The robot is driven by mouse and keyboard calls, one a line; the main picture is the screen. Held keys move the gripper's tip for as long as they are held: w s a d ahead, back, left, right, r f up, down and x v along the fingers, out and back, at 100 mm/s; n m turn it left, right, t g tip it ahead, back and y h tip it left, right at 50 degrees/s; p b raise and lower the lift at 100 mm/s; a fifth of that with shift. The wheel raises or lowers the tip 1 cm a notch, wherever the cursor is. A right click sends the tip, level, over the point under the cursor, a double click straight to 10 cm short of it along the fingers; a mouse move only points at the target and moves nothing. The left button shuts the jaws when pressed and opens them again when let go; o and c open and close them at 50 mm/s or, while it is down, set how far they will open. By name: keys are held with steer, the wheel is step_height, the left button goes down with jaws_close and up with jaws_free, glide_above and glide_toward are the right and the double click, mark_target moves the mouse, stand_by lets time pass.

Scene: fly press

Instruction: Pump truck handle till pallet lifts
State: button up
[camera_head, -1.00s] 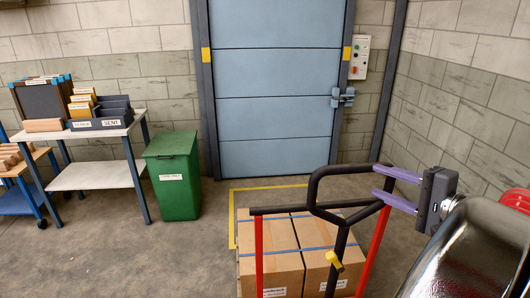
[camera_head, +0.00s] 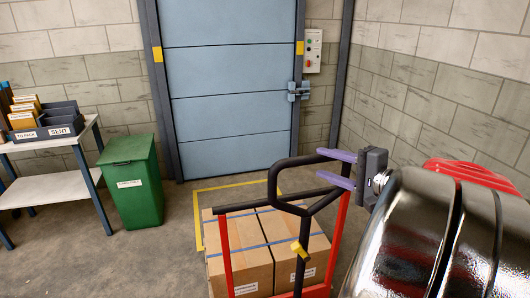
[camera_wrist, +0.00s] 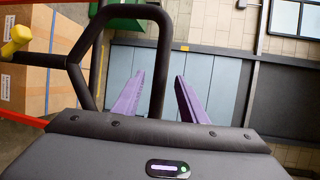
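The pallet truck's black loop handle (camera_head: 272,188) stands upright on a dark shaft with a yellow lever (camera_head: 299,249). Its loop also fills the left of the wrist view (camera_wrist: 98,35). The pallet is mostly hidden; its load of brown cartons (camera_head: 240,262) with blue straps sits low, and no gap beneath it can be seen. My gripper (camera_head: 318,164) is open, its two purple fingers apart at the loop's upper right.
Red uprights (camera_head: 224,262) flank the cartons. A yellow floor outline (camera_head: 199,225) lies around them before a blue door (camera_head: 230,90). A green bin (camera_head: 133,185) and a shelf table (camera_head: 50,190) stand left. A control box (camera_head: 313,50) is on the wall. Floor between bin and cartons is clear.

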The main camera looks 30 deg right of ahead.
mark_target(302, 157)
steer(key=w+a+f, duration=0.1)
steer(key=w, duration=0.8)
steer(key=shift+f, duration=0.35)
steer(key=shift+c, duration=0.6)
steer(key=shift+s, duration=0.1)
jaws_close()
steer(key=shift+f, duration=0.1)
